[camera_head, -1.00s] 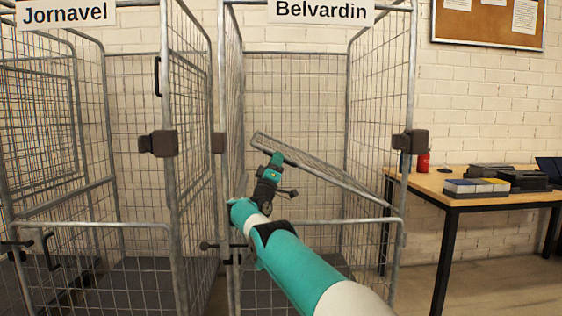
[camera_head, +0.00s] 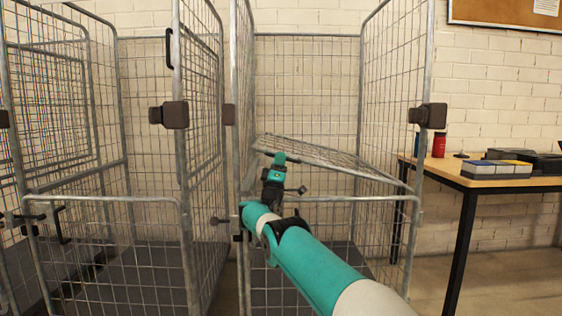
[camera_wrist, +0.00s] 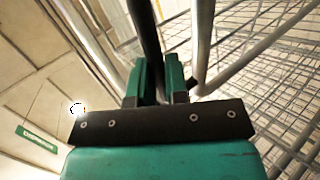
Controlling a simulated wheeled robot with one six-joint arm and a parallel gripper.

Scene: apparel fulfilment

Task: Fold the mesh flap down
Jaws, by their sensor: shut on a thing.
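The mesh flap (camera_head: 335,160) is a grey wire panel inside the right roll cage. It slants from a higher left end down to the right side of the cage. My gripper (camera_head: 279,158) is at its raised left end, above the cage's low front gate (camera_head: 340,199). In the wrist view, my gripper's teal fingers (camera_wrist: 158,82) are closed around a dark bar (camera_wrist: 145,35), which looks like the flap's edge. A grey tube (camera_wrist: 203,40) passes just to the right of the fingers. The exact contact is partly hidden by the fingers.
Another mesh cage (camera_head: 105,199) stands at left, close to the right cage. A dark latch block (camera_head: 428,115) sits on the right cage's post. A wooden table (camera_head: 480,182) with boxes and a red bottle (camera_head: 439,146) stands right. Floor shows bare beneath the table.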

